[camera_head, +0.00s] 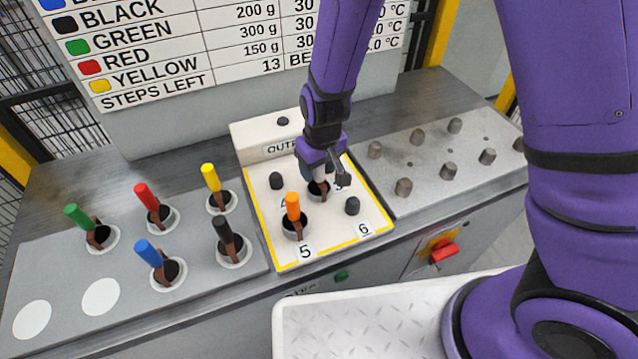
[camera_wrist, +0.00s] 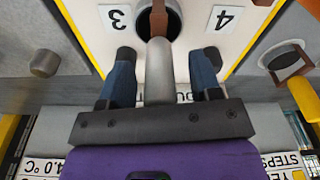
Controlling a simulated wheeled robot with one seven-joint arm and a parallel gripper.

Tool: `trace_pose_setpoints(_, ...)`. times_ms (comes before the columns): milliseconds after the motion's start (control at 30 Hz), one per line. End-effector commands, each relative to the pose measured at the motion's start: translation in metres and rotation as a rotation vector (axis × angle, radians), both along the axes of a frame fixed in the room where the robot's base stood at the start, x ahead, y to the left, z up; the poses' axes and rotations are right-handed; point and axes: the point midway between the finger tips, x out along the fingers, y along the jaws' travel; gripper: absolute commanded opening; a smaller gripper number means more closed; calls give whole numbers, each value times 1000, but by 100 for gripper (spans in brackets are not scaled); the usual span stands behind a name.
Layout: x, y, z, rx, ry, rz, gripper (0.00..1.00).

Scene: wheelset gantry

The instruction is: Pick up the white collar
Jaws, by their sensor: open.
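A pale grey-white handle (camera_wrist: 160,72) with a brown lower part (camera_wrist: 158,18) stands in a dark round hole of the yellow-edged panel in the wrist view. It is the only whitish handled piece I see, and I cannot tell a separate collar on it. In the wrist view my gripper (camera_wrist: 165,60) is open, one dark finger on each side of the handle. Gaps show between fingers and handle.
Green, red, yellow, blue and black handled pieces (camera_head: 228,235) stand in the left panel. Several grey pegs (camera_head: 404,187) rise at right. A sign board (camera_head: 180,60) stands behind.

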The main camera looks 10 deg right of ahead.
Motion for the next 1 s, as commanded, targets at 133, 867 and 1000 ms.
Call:
trace_pose_setpoints(133,1,0,-6,0,0,-1,58)
trace_pose_setpoints(867,1,1,-5,1,-2,-1,0)
trace_pose_setpoints(1000,2,0,-4,1,-2,-1,0)
